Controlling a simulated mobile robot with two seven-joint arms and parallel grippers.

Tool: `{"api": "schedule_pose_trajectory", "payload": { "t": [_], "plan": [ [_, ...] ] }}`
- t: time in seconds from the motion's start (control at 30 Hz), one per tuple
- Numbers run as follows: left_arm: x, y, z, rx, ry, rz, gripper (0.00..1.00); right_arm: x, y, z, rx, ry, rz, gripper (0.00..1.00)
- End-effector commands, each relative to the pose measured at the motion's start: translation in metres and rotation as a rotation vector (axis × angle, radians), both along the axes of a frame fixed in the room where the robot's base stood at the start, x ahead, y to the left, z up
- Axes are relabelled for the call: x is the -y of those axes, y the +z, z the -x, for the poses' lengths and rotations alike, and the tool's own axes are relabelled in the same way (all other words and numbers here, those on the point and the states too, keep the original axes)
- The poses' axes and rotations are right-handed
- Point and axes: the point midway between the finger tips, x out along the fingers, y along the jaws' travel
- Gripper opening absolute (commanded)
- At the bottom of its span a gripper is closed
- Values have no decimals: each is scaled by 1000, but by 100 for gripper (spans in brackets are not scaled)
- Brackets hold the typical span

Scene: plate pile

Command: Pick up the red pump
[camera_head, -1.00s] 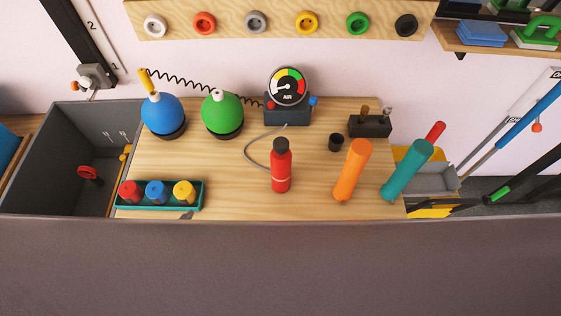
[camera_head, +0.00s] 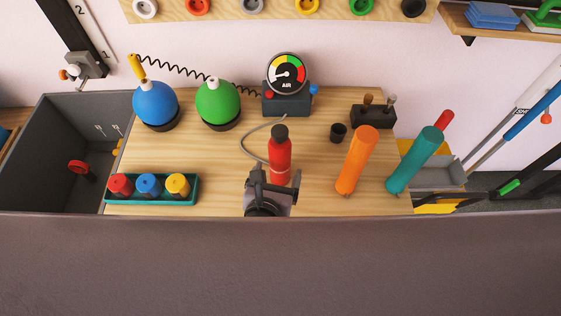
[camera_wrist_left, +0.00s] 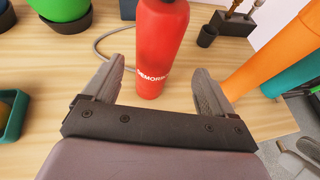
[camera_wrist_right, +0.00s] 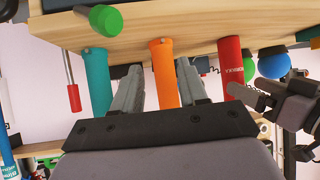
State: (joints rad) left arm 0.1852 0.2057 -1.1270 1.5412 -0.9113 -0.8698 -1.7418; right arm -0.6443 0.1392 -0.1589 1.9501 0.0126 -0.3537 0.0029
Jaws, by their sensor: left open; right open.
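The red pump (camera_head: 280,152), a red cylinder with a dark top, stands upright near the front middle of the wooden bench. My left gripper (camera_head: 275,176) is open at the front of it. In the left wrist view the red pump (camera_wrist_left: 161,40) rises just beyond and between the spread fingers of the left gripper (camera_wrist_left: 158,66), with gaps at both sides. My right gripper (camera_wrist_right: 158,65) is open and empty in the right wrist view, where the scene looks upside down. The red pump (camera_wrist_right: 233,72) is off to its right there. The right gripper is outside the head view.
An orange pump (camera_head: 358,160) and a teal pump (camera_head: 415,162) lean to the right. A teal tray (camera_head: 110,201) holds red, blue and yellow pieces at front left. Blue (camera_head: 155,102) and green (camera_head: 217,102) balls and a gauge (camera_head: 287,73) stand behind.

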Motion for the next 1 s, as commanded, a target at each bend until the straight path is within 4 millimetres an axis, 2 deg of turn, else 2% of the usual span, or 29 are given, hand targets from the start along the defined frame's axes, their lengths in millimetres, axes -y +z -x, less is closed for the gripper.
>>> {"api": "schedule_pose_trajectory", "payload": {
  "t": [0.53, 0.9, 0.93, 1.0],
  "plan": [
    [6, -27, -53, -2, 1, 6, 86, 0, -15, 3, -6, 0, 0, 43],
    [7, -29, -60, -3, 2, 6, 86, 0, -16, 3, -7, 0, 0, 43],
    [7, -29, -60, -3, 2, 6, 79, 0, -16, 3, -7, 0, 0, 43],
    [7, -29, -60, -3, 2, 6, 56, 0, -16, 3, -7, 0, 0, 43]
  ]
}}
